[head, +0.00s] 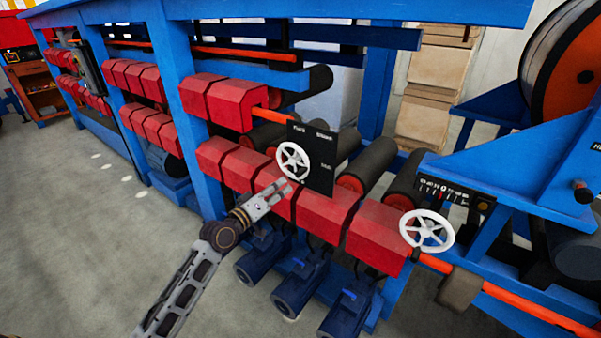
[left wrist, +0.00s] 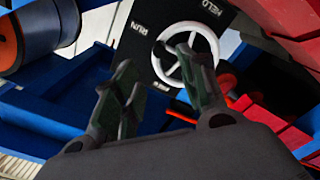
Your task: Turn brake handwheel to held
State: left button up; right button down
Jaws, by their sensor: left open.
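The brake handwheel (head: 293,160) is a white spoked wheel on a black panel (head: 321,177) with white lettering. In the left wrist view the wheel (left wrist: 170,34) is beyond my fingers, partly covered by the right one. The panel there reads RUN at upper left and HELD at upper right; a third label by the wheel's lower edge is too small to read. My left gripper (head: 287,186) is just below and in front of the wheel. Its fingers (left wrist: 157,65) are spread, with nothing between them. I cannot tell whether a fingertip touches the wheel. My right gripper is not in view.
A second white handwheel (head: 427,231) sits at right beside a gauge strip (head: 447,191). Red covers (head: 323,213), blue motors (head: 262,259) and blue posts crowd around the panel. Dark rollers (head: 372,164) lie behind. Grey floor (head: 85,235) is free at left.

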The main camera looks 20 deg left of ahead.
aim_at(297, 175)
pick_arm(q)
jog(key=shift+p+x, duration=0.8)
jog(key=shift+x, duration=5.25)
grip_shut()
